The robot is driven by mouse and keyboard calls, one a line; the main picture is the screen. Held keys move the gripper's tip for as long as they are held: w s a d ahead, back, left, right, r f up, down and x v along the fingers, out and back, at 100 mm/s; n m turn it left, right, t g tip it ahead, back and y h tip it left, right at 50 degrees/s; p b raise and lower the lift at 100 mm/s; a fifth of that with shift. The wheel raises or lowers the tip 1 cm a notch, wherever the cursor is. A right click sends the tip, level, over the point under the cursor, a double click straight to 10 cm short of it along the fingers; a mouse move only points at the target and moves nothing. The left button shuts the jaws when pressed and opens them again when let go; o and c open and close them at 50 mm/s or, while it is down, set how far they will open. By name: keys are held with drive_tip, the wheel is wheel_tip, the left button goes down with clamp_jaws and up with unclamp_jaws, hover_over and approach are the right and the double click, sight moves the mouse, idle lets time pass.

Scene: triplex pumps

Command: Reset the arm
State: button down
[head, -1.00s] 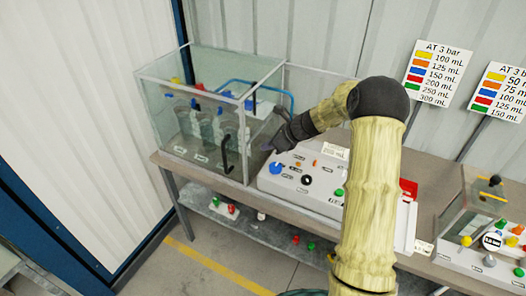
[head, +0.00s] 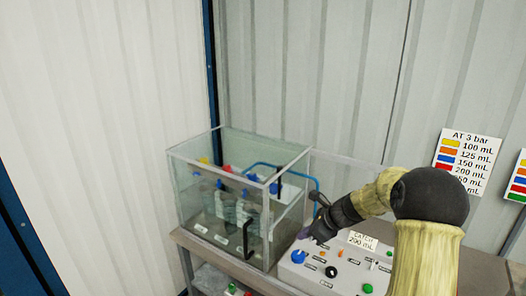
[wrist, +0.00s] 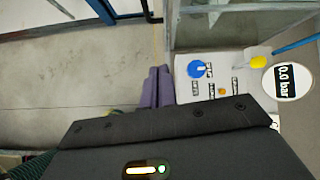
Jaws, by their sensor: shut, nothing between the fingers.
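My gripper (head: 308,232) is in front of the glass tank, above the left end of the white control panel (head: 345,270), close to the blue knob (head: 298,256). In the wrist view its purple fingers (wrist: 158,88) are together with nothing between them. They point past the panel's left side, with grey floor beyond. The blue knob (wrist: 200,69) shows to the right of the fingers, apart from them. My black and pale yellow arm hides part of the panel in the head view.
A gauge (wrist: 288,82) reads 0.0 bar, near a yellow knob (wrist: 258,62). A colour-coded sign (head: 466,160) hangs behind. Open floor (wrist: 70,75) lies left in the wrist view.

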drive_tip(key=s+a+n+g+h+b, duration=0.1)
drive_tip(key=s+n+h, duration=0.5)
drive_tip(key=s+n, duration=1.7)
drive_tip(key=s+a+g, duration=0.1)
drive_tip(key=s, duration=0.3)
drive_tip(key=shift+s+a+f+n+h, duration=0.25)
drive_tip(key=shift+s+f+n+h, duration=0.05)
drive_tip(key=shift+f+n, duration=0.1)
